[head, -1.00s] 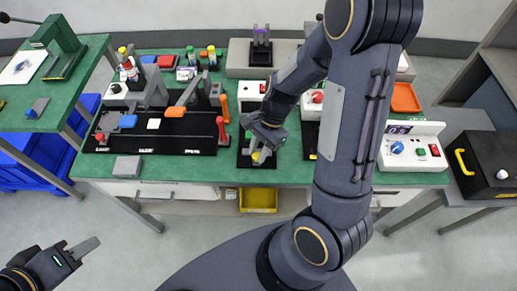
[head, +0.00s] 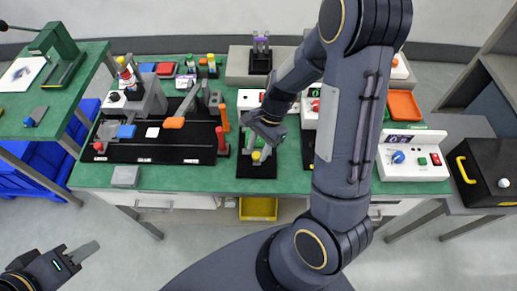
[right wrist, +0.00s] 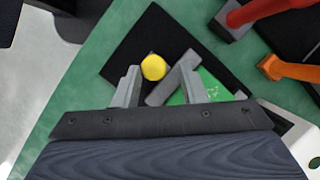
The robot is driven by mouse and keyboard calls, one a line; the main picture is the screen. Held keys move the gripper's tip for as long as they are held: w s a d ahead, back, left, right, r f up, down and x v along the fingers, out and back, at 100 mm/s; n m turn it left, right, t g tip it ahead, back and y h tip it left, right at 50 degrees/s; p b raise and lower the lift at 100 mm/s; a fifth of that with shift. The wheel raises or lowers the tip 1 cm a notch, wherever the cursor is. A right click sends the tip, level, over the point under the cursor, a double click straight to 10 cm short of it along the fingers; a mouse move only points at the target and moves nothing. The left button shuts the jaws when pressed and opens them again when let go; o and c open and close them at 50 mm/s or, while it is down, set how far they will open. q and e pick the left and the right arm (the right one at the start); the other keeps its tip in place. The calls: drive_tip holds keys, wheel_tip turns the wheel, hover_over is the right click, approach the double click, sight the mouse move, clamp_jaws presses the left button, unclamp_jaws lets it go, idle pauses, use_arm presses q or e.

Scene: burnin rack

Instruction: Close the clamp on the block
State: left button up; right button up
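A small fixture on a black base (head: 257,171) sits at the front middle of the bench and carries a yellow knob (head: 257,156). In the right wrist view the yellow knob (right wrist: 153,67) shows beside a grey bar (right wrist: 173,86) and a green plate (right wrist: 213,88). I take the grey bar for the clamp's arm, but its joint is hidden. My right gripper (right wrist: 160,85) is open, its two fingers apart over the fixture, the bar and knob showing between them. I cannot tell if they touch. My left gripper (head: 82,252) is away from the bench, at the lower left.
A white control box (head: 414,163) stands at the right. A yellow bin (head: 258,208) shows below the bench edge.

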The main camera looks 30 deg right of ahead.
drive_tip(key=shift+o, duration=0.6)
drive_tip(key=shift+s, duration=0.1)
drive_tip(key=v, duration=0.7)
drive_tip(key=shift+r, duration=0.35)
drive_tip(key=shift+d, duration=0.1)
drive_tip(key=s+a+r+n+t, duration=0.3)
drive_tip(key=s+r+n, duration=0.2)
drive_tip(key=s+n, duration=0.2)
drive_tip(key=s+a+r+n+t, duration=0.2)
drive_tip(key=s+r+n+t, duration=0.1)
drive_tip(key=s+r+n, duration=0.3)
drive_tip(key=shift+s+a+n+t+h, duration=0.3)
drive_tip(key=shift+s+a+n+t, duration=0.1)
drive_tip(key=shift+s, duration=0.25)
